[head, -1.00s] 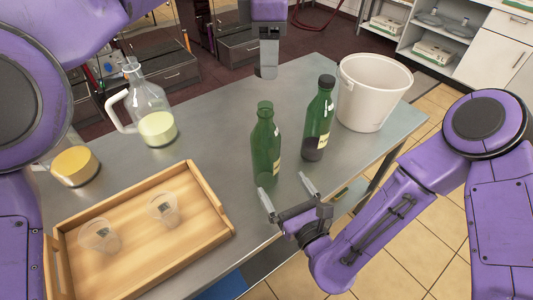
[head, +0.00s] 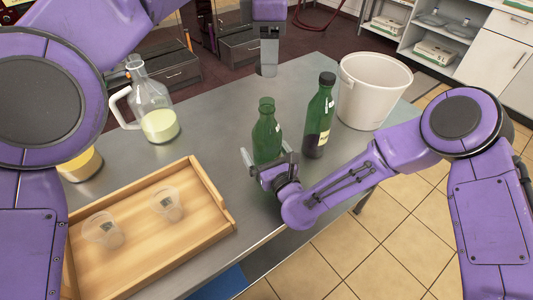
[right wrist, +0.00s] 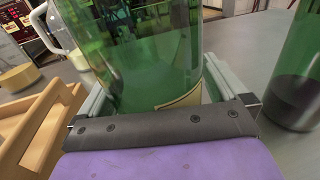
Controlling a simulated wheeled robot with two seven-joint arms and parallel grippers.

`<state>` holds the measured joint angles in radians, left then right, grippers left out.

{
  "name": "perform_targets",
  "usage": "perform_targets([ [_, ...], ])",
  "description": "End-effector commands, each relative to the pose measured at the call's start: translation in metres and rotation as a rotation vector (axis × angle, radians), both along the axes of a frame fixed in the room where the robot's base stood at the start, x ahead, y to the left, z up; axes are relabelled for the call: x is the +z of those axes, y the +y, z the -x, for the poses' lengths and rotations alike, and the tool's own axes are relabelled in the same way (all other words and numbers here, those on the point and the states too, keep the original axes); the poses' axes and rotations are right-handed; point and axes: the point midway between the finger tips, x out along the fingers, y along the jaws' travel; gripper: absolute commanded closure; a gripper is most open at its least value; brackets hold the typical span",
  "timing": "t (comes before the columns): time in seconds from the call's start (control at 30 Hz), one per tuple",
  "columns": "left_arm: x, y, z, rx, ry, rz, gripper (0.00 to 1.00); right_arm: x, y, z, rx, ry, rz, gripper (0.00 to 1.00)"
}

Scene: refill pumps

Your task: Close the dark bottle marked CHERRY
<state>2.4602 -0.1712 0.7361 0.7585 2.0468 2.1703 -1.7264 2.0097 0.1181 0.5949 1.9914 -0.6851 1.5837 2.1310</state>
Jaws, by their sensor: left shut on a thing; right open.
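An uncapped green bottle (head: 266,132) stands upright on the table; it fills the middle of the right wrist view (right wrist: 140,50). A second green bottle (head: 318,118) with a dark cap (head: 327,79) and dark liquid low inside stands to its right. I cannot read either label, so I cannot tell which is marked CHERRY. My right gripper (head: 269,158) is open, with its fingers on either side of the uncapped bottle, low on its body. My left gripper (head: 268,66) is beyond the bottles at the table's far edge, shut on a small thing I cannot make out.
A white bucket (head: 372,92) stands right of the capped bottle. A glass jug (head: 151,98) with pale liquid and a vessel with yellow contents (head: 80,164) stand left. A wooden tray (head: 213,236) holds two clear cups (head: 166,203).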

Motion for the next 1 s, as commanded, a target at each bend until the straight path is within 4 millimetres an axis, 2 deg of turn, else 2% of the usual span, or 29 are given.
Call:
perform_targets([
  [0.07, 0.0, 0.0, 0.0, 0.0, 0.0, 0.0, 0.93, 0.0, 0.0, 0.0, 0.0, 0.0, 0.0, 0.0],
  [0.1, 0.0, 0.0, 0.0, 0.0, 0.0, 0.0, 0.93, 0.0, 0.0, 0.0, 0.001, 0.0, 0.0, 0.06],
  [0.17, 0.0, 0.0, 0.0, 0.0, 0.0, 0.0, 0.93, 0.0, 0.0, 0.0, 0.001, 0.0, 0.0, 0.26],
  [0.3, 0.0, 0.0, 0.0, 0.0, 0.0, 0.0, 0.93, 0.0, 0.0, 0.0, 0.0, 0.0, 0.0, 0.72],
  [0.4, -0.004, 0.0, 0.0, 0.0, 0.002, 0.0, 0.93, 0.0, 0.0, 0.0, 0.0, 0.0, 0.001, 0.73],
  [0.7, -0.046, -0.001, 0.0, -0.001, 0.004, 0.002, 0.93, 0.0, 0.0, 0.001, 0.0, 0.0, 0.001, 0.73],
  [1.0, -0.05, -0.002, 0.0, 0.0, 0.001, 0.001, 0.93, 0.0, 0.0, 0.001, 0.0, 0.0, 0.001, 0.73],
])
